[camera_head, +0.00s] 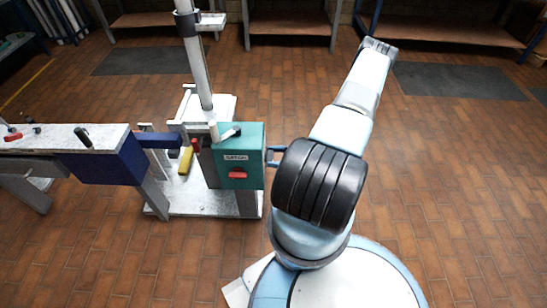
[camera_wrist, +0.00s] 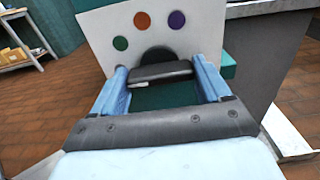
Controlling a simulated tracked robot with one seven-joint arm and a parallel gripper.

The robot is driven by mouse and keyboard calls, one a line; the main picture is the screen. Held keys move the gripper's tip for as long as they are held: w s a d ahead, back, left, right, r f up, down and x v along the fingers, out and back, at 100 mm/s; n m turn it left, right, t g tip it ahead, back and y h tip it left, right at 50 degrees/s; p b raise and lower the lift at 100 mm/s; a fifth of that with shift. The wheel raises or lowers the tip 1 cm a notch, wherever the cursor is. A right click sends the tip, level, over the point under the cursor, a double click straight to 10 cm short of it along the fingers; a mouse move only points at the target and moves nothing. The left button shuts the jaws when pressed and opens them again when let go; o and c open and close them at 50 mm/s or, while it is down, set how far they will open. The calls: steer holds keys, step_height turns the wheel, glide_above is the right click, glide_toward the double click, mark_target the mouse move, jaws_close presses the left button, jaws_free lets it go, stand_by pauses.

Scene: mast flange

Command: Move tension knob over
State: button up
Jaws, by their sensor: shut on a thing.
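The tension knob (camera_wrist: 160,74) is a black bar-shaped grip in front of a dark round base on a white panel (camera_wrist: 95,35). It shows in the wrist view. Green, orange and purple dots are arranged around it on the panel. My gripper (camera_wrist: 161,68) has its two light blue fingers on either side of the knob's bar and is shut on it. The bar lies nearly level in the picture. In the head view, my gripper (camera_head: 272,156) is at the right side of the teal box (camera_head: 250,141). The knob cannot be seen there.
The teal box has a red switch (camera_head: 237,175) and stands by a pale mast (camera_head: 198,75) on a metal base. A blue and grey bench (camera_head: 105,165) is to the left. Brick floor is open on the right. Shelves (camera_head: 290,22) line the back.

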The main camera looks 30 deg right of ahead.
steer(key=shift+w+d, duration=0.1)
steer(key=c, duration=0.3)
steer(key=shift+m, duration=0.3)
steer(key=m, duration=2.3)
steer(key=shift+w+d+f, duration=0.1)
steer(key=shift+d, duration=0.15)
steer(key=shift+m, duration=0.3)
